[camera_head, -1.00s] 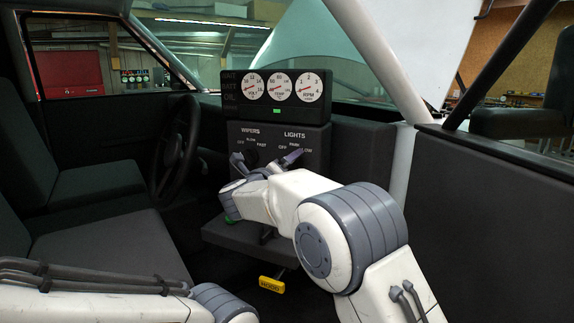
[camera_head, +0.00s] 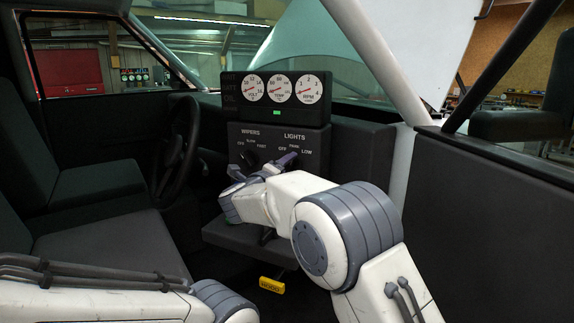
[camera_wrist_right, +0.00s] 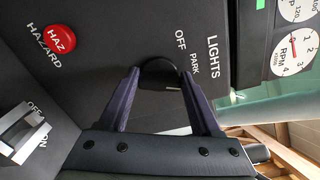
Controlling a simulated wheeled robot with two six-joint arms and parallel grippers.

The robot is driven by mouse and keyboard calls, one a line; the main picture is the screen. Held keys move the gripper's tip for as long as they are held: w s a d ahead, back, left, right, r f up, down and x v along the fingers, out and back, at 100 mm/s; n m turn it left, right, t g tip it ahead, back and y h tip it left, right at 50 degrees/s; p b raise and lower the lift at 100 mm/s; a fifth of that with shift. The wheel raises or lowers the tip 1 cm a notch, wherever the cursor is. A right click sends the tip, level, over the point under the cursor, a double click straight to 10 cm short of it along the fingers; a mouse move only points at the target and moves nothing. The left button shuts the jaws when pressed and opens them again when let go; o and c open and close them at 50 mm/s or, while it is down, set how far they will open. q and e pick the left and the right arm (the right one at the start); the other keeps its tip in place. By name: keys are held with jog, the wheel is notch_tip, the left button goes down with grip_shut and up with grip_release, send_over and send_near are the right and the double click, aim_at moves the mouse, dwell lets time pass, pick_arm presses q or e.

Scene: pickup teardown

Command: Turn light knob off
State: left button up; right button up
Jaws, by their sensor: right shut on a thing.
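The light knob (camera_wrist_right: 158,75) is a dark round knob under the white LIGHTS label on the black dash panel, with OFF and PARK beside it in the right wrist view. My right gripper (camera_wrist_right: 160,80) is shut on it, one dark purple finger on each side. In the head view my right gripper (camera_head: 272,166) reaches the panel below the LIGHTS lettering and hides most of the knob. Which mark the knob points to cannot be told. My left arm shows at the lower left of the head view; its gripper is out of view.
The wipers knob (camera_head: 250,158) is close to the left of my right gripper. A red hazard button (camera_wrist_right: 59,39) and a white switch (camera_wrist_right: 22,134) show in the right wrist view. The gauge cluster (camera_head: 283,88) stands above; a steering wheel (camera_head: 178,148) is left.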

jog(key=shift+f+n+p, duration=0.2)
jog(key=shift+n+p, duration=1.6)
jog(key=shift+n, duration=1.35)
jog(key=shift+f+n+p, duration=0.15)
jog(key=shift+n+p, duration=1.6)
jog(key=shift+n, duration=1.4)
jog(key=o, duration=1.4)
jog(key=b+v, duration=0.3)
jog(key=v, duration=0.7)
jog(key=shift+s+a, duration=0.1)
jog(key=shift+s, duration=0.2)
